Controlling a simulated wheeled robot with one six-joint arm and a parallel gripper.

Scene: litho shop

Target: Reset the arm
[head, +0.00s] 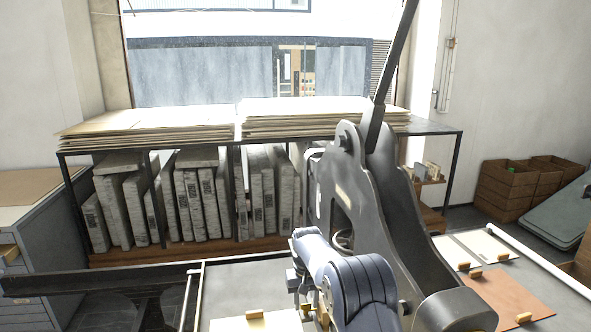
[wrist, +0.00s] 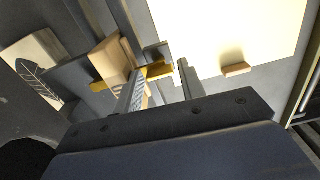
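My gripper (wrist: 162,80) shows in the wrist view with its two fingers apart and nothing clearly held between them. A tan block (wrist: 112,58) is beside the left finger; I cannot tell whether they touch. A yellow piece (wrist: 157,71) shows beyond the gap between the fingers. In the head view my blue-grey arm is folded low in front of the press, and my gripper (head: 296,282) is partly hidden at its left, above the press bed (head: 240,283).
The dark press frame (head: 385,200) with its tall lever stands close to my arm. A cream sheet (wrist: 225,30) with a small tan block (wrist: 237,70) lies near the gripper. A rack (head: 195,250) of stone slabs stands behind. Brown crates (head: 508,187) are at right.

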